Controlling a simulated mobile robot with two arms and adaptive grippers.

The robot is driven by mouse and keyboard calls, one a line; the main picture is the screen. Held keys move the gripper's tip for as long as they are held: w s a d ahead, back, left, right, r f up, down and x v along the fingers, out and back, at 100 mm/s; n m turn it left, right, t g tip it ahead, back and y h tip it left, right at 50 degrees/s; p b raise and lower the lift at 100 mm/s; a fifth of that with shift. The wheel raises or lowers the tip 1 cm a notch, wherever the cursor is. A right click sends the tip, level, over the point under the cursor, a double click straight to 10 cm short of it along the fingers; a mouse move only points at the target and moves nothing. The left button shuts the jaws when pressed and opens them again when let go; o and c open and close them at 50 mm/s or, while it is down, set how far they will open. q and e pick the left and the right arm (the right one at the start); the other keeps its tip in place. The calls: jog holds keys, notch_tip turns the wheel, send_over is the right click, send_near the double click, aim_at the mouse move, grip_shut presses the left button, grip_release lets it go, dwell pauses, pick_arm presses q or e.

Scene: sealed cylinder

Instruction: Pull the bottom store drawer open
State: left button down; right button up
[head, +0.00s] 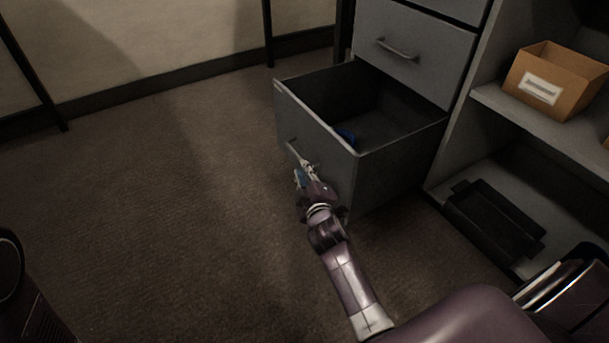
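The bottom drawer (400,165) of the grey cabinet is pulled well out, and its inside shows from above. My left gripper is not in view.
A shut drawer with a handle (397,50) is above the open one. To the right, a shelf unit holds a labelled cardboard box (556,80) and, lower down, a black tray (493,220). The carpet left of the drawer is clear.

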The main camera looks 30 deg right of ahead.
jog(key=shift+v, duration=1)
